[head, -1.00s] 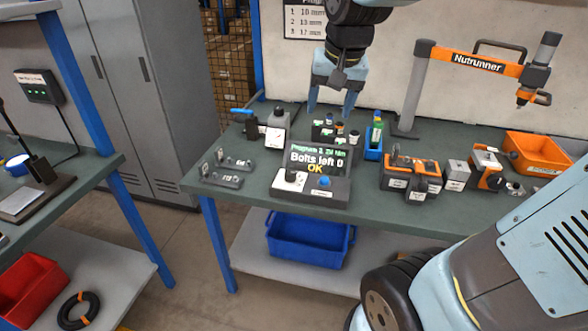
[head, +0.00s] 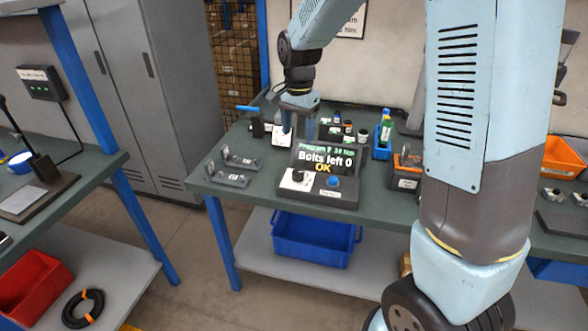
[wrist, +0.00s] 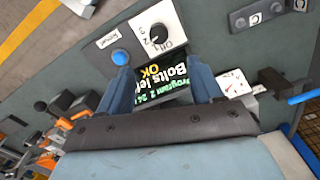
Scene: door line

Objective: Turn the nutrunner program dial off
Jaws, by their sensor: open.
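The nutrunner controller (head: 340,197) stands on the bench with a lit screen (head: 326,159) reading Program 2, Bolts left 0, OK. Its dial (head: 297,177) is a black knob on a white plate at the left of its front. In the wrist view the dial (wrist: 157,36) shows beyond my fingertips, with number marks around it; its exact pointing is too small to tell. My gripper (head: 299,132) is open and empty, above and behind the controller. In the wrist view its two blue fingers (wrist: 160,74) frame the screen, apart from the dial.
A blue button (head: 333,182) sits right of the dial on the controller. Small brackets (head: 228,174) lie to its left on the bench. A green bottle in a blue holder (head: 383,142) stands to the right. My arm hides much of the right side of the bench.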

